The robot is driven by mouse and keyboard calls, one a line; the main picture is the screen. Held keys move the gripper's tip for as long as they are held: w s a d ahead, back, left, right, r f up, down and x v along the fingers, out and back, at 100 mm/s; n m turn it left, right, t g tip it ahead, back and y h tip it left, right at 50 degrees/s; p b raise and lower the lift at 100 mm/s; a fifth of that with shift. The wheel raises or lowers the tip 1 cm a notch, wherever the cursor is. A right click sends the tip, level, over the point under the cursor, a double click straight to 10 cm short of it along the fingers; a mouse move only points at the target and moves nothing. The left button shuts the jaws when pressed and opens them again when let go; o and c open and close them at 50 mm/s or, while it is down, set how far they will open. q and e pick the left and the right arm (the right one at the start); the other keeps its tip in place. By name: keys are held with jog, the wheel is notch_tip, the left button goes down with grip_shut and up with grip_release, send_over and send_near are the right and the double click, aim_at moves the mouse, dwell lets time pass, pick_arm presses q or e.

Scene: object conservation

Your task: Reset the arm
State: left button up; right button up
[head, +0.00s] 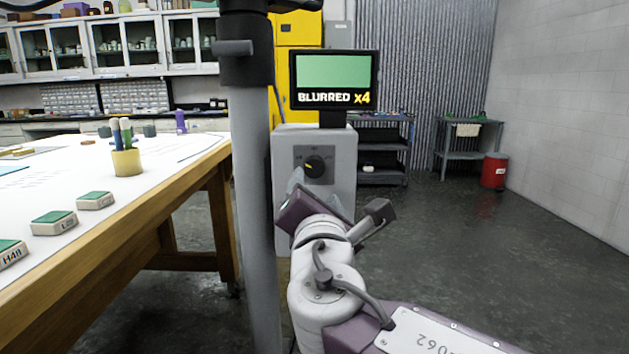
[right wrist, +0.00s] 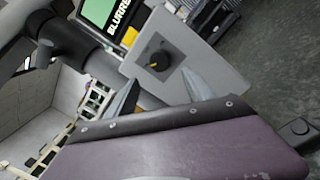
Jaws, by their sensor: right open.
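My right arm reaches forward from the bottom right in the head view. Its gripper (head: 297,183) is in front of the grey machine (head: 342,195), below and left of its round black dial (head: 314,166). In the right wrist view the two fingers of this gripper (right wrist: 160,95) are spread apart with nothing between them. The dial (right wrist: 158,59) shows beyond the fingers, with a gap that I cannot judge exactly. A screen (head: 333,80) above the machine reads "BLURRED x4". My left gripper is not in view.
A white-topped wooden table (head: 150,205) stands at the left with a yellow pen cup (head: 127,162) and several green-topped blocks (head: 54,222). A grey vertical post stands between table and machine. A red bin (head: 494,171) stands at the far right. The floor at right is clear.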

jog(key=shift+s, duration=0.35)
